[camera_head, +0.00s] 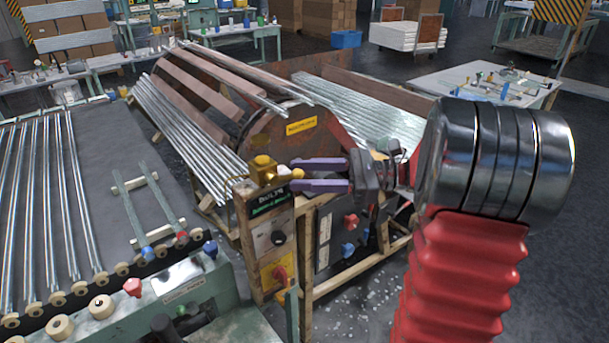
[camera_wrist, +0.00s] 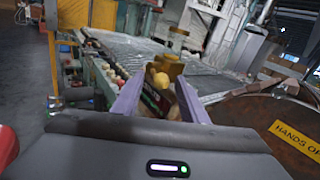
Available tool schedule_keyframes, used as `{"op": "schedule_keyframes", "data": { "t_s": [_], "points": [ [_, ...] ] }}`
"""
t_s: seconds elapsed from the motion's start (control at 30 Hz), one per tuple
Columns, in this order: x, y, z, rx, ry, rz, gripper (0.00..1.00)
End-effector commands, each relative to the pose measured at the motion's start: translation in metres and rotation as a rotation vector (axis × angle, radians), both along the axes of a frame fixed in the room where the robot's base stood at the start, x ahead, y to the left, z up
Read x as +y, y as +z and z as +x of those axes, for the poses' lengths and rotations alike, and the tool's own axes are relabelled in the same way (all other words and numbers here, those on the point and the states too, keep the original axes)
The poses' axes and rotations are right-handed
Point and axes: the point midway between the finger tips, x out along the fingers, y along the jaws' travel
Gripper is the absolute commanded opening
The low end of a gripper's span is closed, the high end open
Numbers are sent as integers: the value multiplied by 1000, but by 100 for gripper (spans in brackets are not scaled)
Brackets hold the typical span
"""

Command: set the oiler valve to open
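The oiler valve is a brass body (camera_head: 264,172) on top of a wooden post. The valve's setting cannot be read.
A drum (camera_head: 290,140) with a yellow sign stands right behind the valve, flanked by racks of glass tubes (camera_head: 185,120). Below the valve, the post carries a black dial (camera_head: 278,238) and a red knob (camera_head: 280,273). A green machine (camera_head: 180,300) is at lower left.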

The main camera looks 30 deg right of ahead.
Motion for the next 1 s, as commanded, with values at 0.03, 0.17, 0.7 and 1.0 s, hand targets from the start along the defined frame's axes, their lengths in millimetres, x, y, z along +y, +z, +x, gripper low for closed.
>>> {"op": "schedule_keyframes", "data": {
  "t_s": [0.03, 0.17, 0.7, 1.0],
  "points": [
    [1, 0, 0, 0, 0, 0, 40],
    [1, 0, 1, 0, 0, 0, 40],
    [1, 0, 0, 0, -1, 0, 9],
    [2, 0, 0, 0, 1, -4, 0]
  ]
}}
